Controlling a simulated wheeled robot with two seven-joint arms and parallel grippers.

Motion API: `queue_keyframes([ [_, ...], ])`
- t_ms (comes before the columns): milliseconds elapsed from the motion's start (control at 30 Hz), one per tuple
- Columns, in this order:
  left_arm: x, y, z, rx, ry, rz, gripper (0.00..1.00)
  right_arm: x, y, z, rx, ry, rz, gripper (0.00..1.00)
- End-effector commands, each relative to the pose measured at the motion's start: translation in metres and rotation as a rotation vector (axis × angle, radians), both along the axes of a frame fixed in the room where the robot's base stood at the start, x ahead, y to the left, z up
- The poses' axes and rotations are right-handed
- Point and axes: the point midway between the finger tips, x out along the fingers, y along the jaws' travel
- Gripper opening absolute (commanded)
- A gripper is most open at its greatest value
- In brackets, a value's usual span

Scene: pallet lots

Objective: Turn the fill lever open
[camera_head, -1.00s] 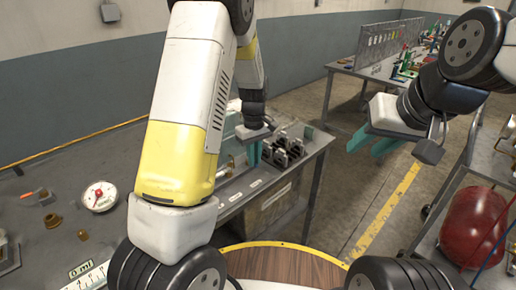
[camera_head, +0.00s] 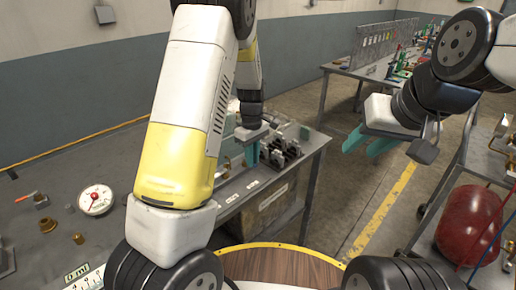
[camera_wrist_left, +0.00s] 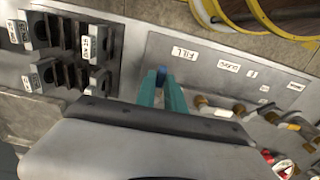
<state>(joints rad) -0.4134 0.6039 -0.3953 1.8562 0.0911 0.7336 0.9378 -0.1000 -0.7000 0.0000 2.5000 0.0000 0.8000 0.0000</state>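My left gripper (camera_head: 252,158) reaches down over the bench near its far right corner. In the left wrist view its teal fingers (camera_wrist_left: 162,82) are close together on either side of a small blue piece (camera_wrist_left: 162,72), apparently the fill lever's handle. It fills the gap between the fingertips. It sits just left of the label reading FILL (camera_wrist_left: 184,53) on a grey panel (camera_wrist_left: 222,88). The rest of the lever is hidden by the fingers and the gripper body. My right gripper (camera_head: 364,147) is open and empty in the air, right of the bench.
Brass fittings (camera_wrist_left: 203,101) line the panel to the right. A rack of dark clamps (camera_head: 279,150) stands beside the left gripper. A white dial gauge (camera_head: 96,200) lies on the bench (camera_head: 38,175). A red tank (camera_head: 468,222) sits on a cart at right.

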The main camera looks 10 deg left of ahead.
Motion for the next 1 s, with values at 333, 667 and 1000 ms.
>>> queue_keyframes([
  [333, 0.000, 0.000, 0.001, -0.001, -0.001, -0.001, 0.21, 0.000, 0.000, 0.000, 0.000, 0.000, 0.000, 0.36],
  [667, 0.001, -0.001, 0.047, -0.001, -0.005, -0.002, 0.21, 0.000, 0.000, 0.000, 0.000, 0.000, 0.000, 0.36],
  [1000, 0.001, 0.000, 0.079, 0.000, -0.002, 0.000, 0.21, 0.000, 0.000, 0.000, 0.000, 0.000, 0.000, 0.36],
])
